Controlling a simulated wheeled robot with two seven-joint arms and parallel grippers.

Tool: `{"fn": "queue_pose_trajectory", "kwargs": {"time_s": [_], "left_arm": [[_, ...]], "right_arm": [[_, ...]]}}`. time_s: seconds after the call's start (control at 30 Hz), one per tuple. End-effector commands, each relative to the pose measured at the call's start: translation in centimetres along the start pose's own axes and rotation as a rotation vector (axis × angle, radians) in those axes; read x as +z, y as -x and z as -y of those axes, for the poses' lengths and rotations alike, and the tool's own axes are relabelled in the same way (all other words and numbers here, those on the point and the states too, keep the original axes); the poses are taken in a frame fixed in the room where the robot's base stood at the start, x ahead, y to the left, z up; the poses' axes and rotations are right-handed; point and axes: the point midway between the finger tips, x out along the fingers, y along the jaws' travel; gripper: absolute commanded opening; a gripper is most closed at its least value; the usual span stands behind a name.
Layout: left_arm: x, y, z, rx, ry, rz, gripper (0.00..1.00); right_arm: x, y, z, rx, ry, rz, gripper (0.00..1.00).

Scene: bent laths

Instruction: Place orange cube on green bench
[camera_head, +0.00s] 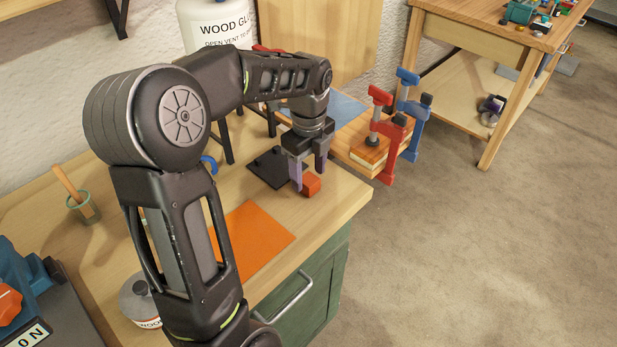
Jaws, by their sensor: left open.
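The small orange cube (312,185) is on the wooden top of the bench with the green cabinet front (312,292), near its right edge, beside a black plate (267,168). My left gripper (309,175) points down at the cube, with its purple-grey fingers open. One finger is at the cube's left and the other behind it; I cannot tell whether they touch it. The cube's far side is partly hidden by the fingers. My right gripper is not in view.
An orange mat (252,240) lies in front of the cube. Red (387,135) and blue (412,115) clamps hold stacked wood at the bench's far right. A large wood glue container (222,25) stands behind. Another wooden bench (480,40) stands farther right across open floor.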

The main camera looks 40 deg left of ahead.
Motion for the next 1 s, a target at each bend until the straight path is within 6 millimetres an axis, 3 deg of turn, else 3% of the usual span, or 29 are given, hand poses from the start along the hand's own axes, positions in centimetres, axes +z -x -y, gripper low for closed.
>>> {"fn": "queue_pose_trajectory", "kwargs": {"time_s": [0.2, 0.33, 1.0], "left_arm": [[0.0, 3.7, 0.1, -0.003, -0.001, 0.001, 0.57], [0.0, 5.0, 0.1, -0.002, 0.000, 0.001, 0.57], [0.0, 5.3, 0.0, 0.001, -0.001, 0.000, 0.57]], "right_arm": [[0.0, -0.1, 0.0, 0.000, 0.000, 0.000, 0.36], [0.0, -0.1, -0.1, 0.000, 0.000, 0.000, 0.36], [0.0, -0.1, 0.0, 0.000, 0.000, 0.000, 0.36]]}}
